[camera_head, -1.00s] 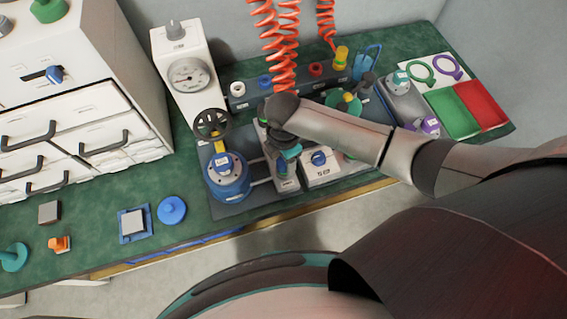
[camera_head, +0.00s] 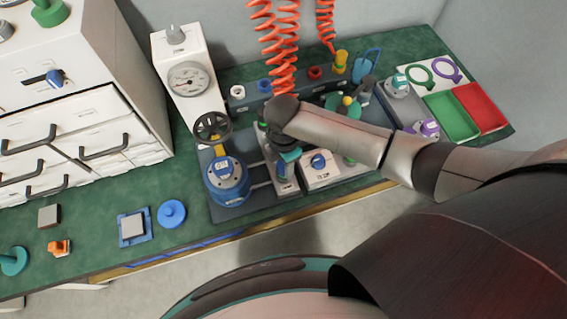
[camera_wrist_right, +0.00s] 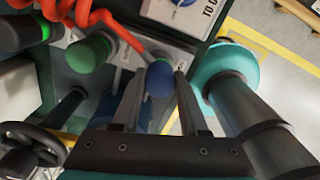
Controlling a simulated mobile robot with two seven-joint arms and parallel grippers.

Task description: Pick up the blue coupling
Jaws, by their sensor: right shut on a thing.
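In the head view my right wrist and forearm cover most of the fingers and the coupling, over the fixture right of the blue round unit (camera_head: 227,180). My left gripper is not in view.
A black handwheel (camera_head: 212,126) and gauge unit (camera_head: 188,78) stand left of the wrist. Coiled red hoses (camera_head: 285,50) hang behind it. A white box with a blue knob (camera_head: 320,166) is close on the right. Green and red trays (camera_head: 453,117) lie far right.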

